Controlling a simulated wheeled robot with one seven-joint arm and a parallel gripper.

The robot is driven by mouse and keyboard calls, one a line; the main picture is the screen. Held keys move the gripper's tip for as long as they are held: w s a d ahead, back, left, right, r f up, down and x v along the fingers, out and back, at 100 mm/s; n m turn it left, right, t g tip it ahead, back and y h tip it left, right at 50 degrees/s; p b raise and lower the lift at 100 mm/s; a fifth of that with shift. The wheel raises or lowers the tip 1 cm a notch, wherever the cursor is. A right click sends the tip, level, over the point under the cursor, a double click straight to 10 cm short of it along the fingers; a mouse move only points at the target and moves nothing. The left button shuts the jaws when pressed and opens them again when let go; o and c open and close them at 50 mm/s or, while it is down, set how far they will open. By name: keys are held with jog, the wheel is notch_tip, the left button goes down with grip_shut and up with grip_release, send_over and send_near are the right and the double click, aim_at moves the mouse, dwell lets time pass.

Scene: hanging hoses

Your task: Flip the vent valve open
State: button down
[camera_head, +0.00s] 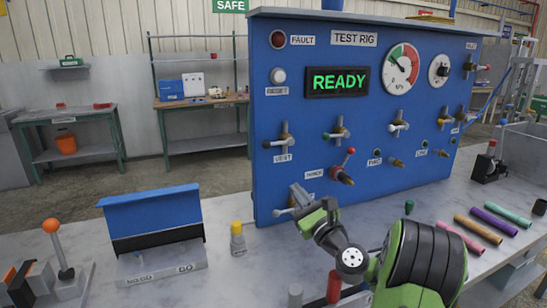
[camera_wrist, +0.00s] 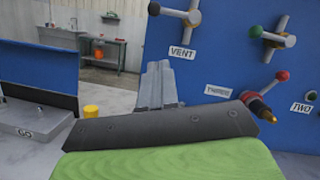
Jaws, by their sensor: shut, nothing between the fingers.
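The vent valve (camera_head: 283,138) is on the left side of the blue test rig panel, above a label reading VENT. Its silver lever lies about level, with its end toward the left. The valve also shows at the top of the wrist view (camera_wrist: 186,16), where the lever again runs sideways. My gripper (camera_head: 296,189) is shut and empty, below the vent valve and in front of the panel's lower left. In the wrist view its grey fingers (camera_wrist: 160,68) point up the picture, below the VENT label and apart from the valve.
A red-knobbed valve (camera_head: 343,171) sticks out right of my gripper, with more valves farther right. A blue-topped stand (camera_head: 150,220) and a small yellow-capped item (camera_head: 237,238) stand on the bench to the left. Coloured tubes (camera_head: 500,222) lie at right. The panel light reads READY.

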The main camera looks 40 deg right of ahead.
aim_at(277, 143)
jog(key=w+r+p, duration=0.3)
jog(key=w+r, duration=0.2)
jog(key=w, duration=0.5)
jog(key=shift+w+d+r+p, duration=0.15)
jog(key=shift+d+r+p, duration=0.05)
jog(key=shift+r+p, duration=0.15)
jog(key=shift+r, duration=0.1)
jog(key=shift+a+r+m+p, duration=0.15)
jog(key=shift+m+p, duration=0.25)
jog(key=shift+p, duration=0.3)
